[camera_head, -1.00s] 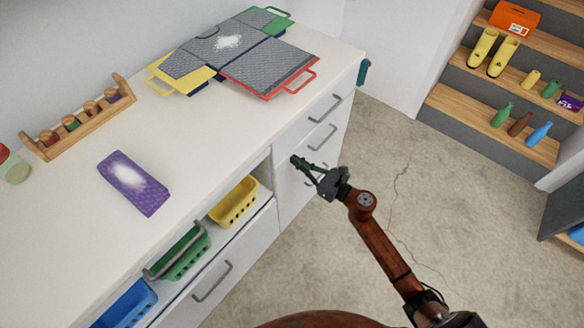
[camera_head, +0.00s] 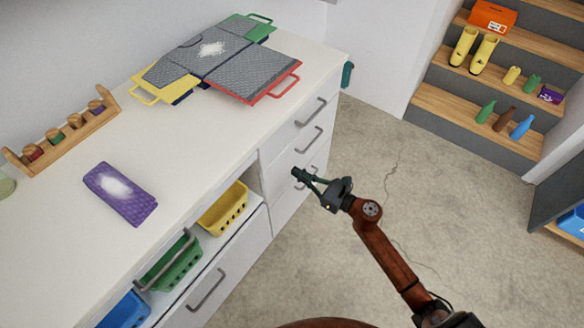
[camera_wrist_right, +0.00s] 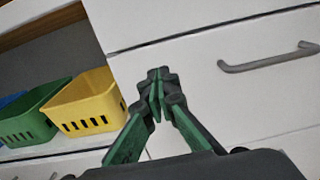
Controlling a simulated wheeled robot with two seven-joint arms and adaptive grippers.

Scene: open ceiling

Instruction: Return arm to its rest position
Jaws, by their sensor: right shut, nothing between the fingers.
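My right arm, rust-brown, comes in from the lower right in the head view. My right gripper (camera_head: 297,174) is shut and empty, held in the air in front of the white drawer fronts. In the right wrist view its green-edged fingers (camera_wrist_right: 157,95) meet at the tips, with a drawer front behind them. My left gripper is not in view.
The white counter (camera_head: 190,150) holds a purple cloth (camera_head: 121,193), folded grey mats (camera_head: 215,60) and a wooden rack (camera_head: 62,137). An open drawer below holds yellow (camera_head: 223,208), green (camera_head: 172,262) and blue baskets (camera_head: 126,312). Shelves (camera_head: 470,115) stand right. The floor between is clear.

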